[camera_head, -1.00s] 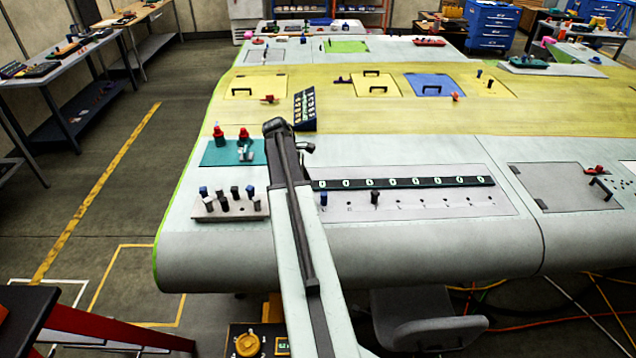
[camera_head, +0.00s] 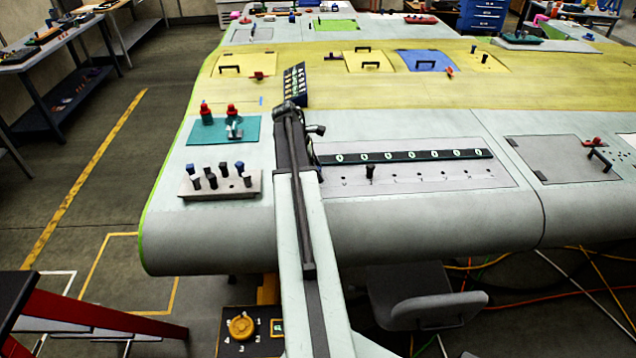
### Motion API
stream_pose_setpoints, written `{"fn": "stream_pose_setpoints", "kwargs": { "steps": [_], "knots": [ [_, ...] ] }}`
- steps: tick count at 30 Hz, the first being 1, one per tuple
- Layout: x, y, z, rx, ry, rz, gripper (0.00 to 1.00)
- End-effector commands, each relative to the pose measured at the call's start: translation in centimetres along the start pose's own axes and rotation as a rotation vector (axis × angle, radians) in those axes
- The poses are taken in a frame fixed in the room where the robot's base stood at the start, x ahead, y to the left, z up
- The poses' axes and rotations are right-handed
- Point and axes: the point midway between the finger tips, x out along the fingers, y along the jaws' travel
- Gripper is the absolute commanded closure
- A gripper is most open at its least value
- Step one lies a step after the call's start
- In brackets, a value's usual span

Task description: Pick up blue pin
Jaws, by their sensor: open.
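A pale pin block (camera_head: 254,188) on the left front of the wing holds several dark and grey pins. Two have blue tops: one blue pin (camera_head: 190,170) at its back left and another blue pin (camera_head: 239,167) at its back right. My arm reaches forward just right of the block. The dark end of my gripper (camera_head: 316,130) shows past the arm's tip, beyond the block and apart from it. It is open, with no pin visible in it; its fingers are partly hidden. A grey panel (camera_head: 440,178) to the right has a row of holes with one black pin (camera_head: 370,172).
A teal mat (camera_head: 205,142) with red-topped items lies behind the block. A dark numbered strip (camera_head: 405,156) runs along the panel. A dark upright keypad box (camera_head: 295,84) stands beyond my arm. A stool (camera_head: 425,298) sits below the wing's front edge.

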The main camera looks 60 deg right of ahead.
Motion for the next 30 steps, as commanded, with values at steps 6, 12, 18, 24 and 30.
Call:
{"fn": "stream_pose_setpoints", "kwargs": {
  "steps": [6,12,18,24,30],
  "knots": [
    [0.2,0.0,0.1,0.000,0.000,0.000,0.51],
    [0.2,0.0,0.1,0.000,0.000,-0.001,1.00],
    [0.3,0.0,0.1,0.001,0.000,-0.001,1.00],
    [-0.4,0.0,0.4,0.001,0.000,-0.001,1.00],
    [-2.6,0.0,1.4,0.002,0.000,-0.001,1.00]
  ]
}}
